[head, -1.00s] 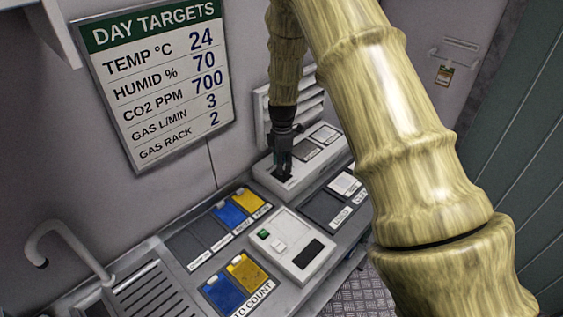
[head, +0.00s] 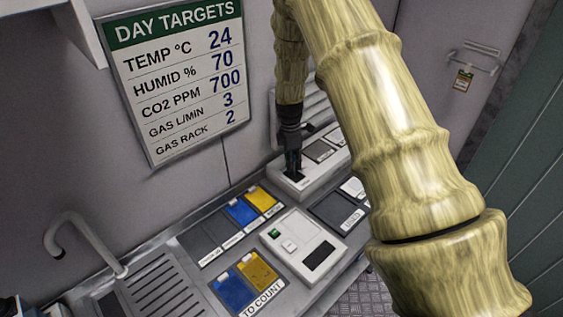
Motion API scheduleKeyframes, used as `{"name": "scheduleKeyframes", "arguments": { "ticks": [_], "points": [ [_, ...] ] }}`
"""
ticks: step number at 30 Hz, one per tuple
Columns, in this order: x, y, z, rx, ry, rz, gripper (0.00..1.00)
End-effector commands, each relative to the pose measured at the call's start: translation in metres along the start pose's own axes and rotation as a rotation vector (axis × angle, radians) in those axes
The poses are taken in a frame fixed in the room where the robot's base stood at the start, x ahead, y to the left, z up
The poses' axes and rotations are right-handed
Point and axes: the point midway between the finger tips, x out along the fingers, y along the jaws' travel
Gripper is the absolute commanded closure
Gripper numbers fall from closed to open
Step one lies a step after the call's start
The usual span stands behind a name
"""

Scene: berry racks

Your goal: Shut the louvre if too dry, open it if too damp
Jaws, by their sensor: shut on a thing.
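A louvre with pale slats (head: 314,97) is on the back wall, mostly hidden behind my arm. I cannot tell how far its slats are open. My gripper (head: 293,170) is dark and points down at the near end of a white console (head: 309,187) below the louvre. Its fingertips are at a dark slot in the console's top. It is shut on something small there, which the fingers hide. The day targets board (head: 180,80) on the wall reads temp 24, humid 70, CO2 700, gas 3 and gas rack 2. No actual humidity reading is legible.
A white box (head: 292,262) with a green button stands on the counter. Blue (head: 234,291) and yellow (head: 260,271) cards lie near a "to count" label. A drain grid (head: 165,285) and bent tap (head: 70,222) are at left. My arm blocks the right middle.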

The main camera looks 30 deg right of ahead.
Motion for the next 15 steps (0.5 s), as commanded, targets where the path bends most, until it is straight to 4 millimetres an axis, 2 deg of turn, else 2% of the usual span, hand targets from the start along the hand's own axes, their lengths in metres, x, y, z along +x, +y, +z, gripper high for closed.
{"name": "scheduleKeyframes", "arguments": {
  "ticks": [3,11,12,14,15],
  "points": [
    [0.0025,-0.0025,0.0096,0.014,-0.009,-0.021,1.0],
    [0.0033,-0.0034,0.0113,0.016,-0.01,-0.023,1.0],
    [0.0033,-0.0034,0.0114,0.016,-0.011,-0.023,0.75],
    [0.0031,-0.0032,0.0113,0.016,-0.01,-0.022,0.64],
    [0.0028,-0.003,0.0111,0.016,-0.01,-0.022,0.64]
  ]
}}
